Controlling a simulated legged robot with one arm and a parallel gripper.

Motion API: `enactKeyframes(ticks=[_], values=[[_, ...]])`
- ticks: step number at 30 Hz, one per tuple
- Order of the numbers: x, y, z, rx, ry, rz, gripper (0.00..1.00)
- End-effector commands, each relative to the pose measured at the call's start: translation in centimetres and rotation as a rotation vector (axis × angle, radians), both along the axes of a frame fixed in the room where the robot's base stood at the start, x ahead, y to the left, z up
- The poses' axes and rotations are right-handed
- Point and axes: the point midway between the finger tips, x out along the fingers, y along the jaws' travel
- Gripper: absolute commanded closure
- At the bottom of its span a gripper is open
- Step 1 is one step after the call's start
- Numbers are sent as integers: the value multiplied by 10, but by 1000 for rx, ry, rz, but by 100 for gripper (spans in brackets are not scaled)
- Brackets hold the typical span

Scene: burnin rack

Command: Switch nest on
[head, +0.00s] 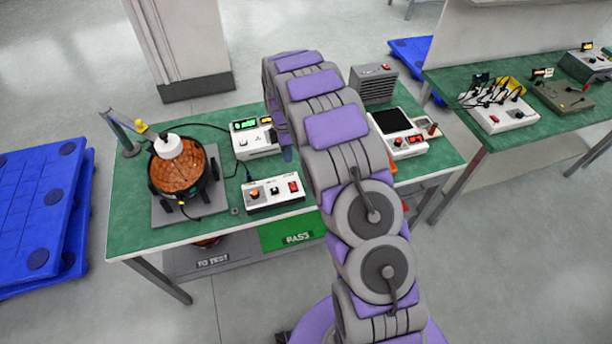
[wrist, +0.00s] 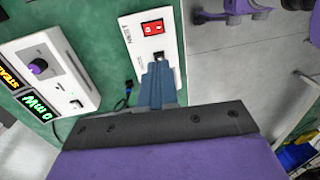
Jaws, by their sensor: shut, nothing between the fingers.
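A white control box (head: 273,193) stands at the front of the green bench in the head view, with an orange knob, a black switch and a red switch. In the wrist view the box (wrist: 146,38) shows the red rocker switch (wrist: 153,27) and the small black switch (wrist: 158,57). My gripper (wrist: 158,70) is shut and empty, its fingertips right at the black switch; I cannot tell whether they touch it. The orange knob is hidden in the wrist view. In the head view my gripper (head: 288,155) is mostly hidden behind my arm, behind the box.
A copper-coloured dome in a black ring (head: 180,172) stands left on a grey plate. A white meter with lit displays (head: 253,138) stands behind the box; it also shows in the wrist view (wrist: 45,75). A screen unit (head: 399,133) and grey vented box (head: 373,83) stand right.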

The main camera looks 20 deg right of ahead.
Motion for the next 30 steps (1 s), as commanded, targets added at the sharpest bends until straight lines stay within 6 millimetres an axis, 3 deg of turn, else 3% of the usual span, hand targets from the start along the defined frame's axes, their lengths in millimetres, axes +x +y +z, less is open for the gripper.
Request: enactKeyframes(ticks=[17, 23, 30], values=[[-2, 16, -5, -8, 2, 14, 100], [-4, 10, -25, -3, 1, 13, 100], [-11, 6, -70, 0, 7, 12, 100]])
